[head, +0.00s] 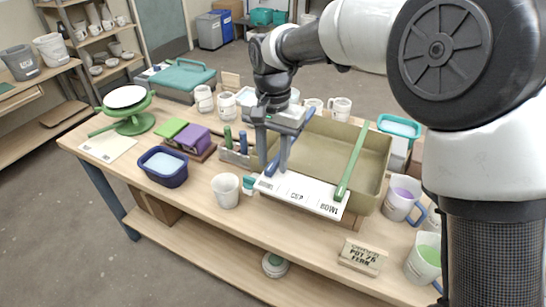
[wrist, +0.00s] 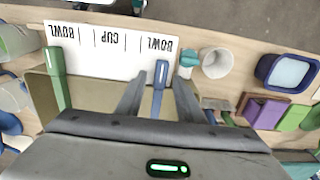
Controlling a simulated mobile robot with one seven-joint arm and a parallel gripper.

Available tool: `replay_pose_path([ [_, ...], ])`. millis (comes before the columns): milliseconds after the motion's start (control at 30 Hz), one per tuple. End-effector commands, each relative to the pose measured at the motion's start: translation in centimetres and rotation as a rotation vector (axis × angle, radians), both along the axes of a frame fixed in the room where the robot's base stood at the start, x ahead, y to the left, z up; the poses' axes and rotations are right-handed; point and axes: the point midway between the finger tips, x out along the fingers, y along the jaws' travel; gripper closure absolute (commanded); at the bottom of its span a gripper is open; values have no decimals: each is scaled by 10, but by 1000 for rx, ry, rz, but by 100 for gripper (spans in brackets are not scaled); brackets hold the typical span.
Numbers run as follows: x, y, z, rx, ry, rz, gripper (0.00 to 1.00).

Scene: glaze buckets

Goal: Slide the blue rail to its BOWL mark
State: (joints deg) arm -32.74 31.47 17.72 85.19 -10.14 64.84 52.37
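A tan basin (head: 365,150) stands on the table with a white marked strip (head: 300,193) along its front edge. The strip, upside down in the wrist view (wrist: 115,62), reads BOWL at both ends and CUP between. The blue rail (wrist: 160,86) crosses the basin edge near the BOWL word on the right in that view. I cannot tell whether it sits exactly at the mark. My gripper (wrist: 159,97) is open, with a finger on each side of this rail and small gaps. A green rail (head: 352,160) lies near the other BOWL word (wrist: 54,75).
A white cup (head: 226,190) and a teal knob (head: 249,185) are beside the strip's left end. A dark blue tub (head: 163,167) and purple block (head: 192,138) stand farther left.

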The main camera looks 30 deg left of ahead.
Motion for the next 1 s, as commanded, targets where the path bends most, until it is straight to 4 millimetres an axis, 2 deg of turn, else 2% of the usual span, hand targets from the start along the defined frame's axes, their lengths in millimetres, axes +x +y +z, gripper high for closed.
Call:
replay_pose_path([
  [33,0,0,0,0,0,0,74],
  [200,0,0,0,0,0,0,100],
  [400,0,-1,0,0,0,0,100],
  [600,1,-30,-1,-3,0,-1,100],
  [700,0,-37,0,-2,1,-1,100],
  [967,0,-37,0,-1,2,0,100],
  [1000,0,-37,0,-1,2,0,80],
])
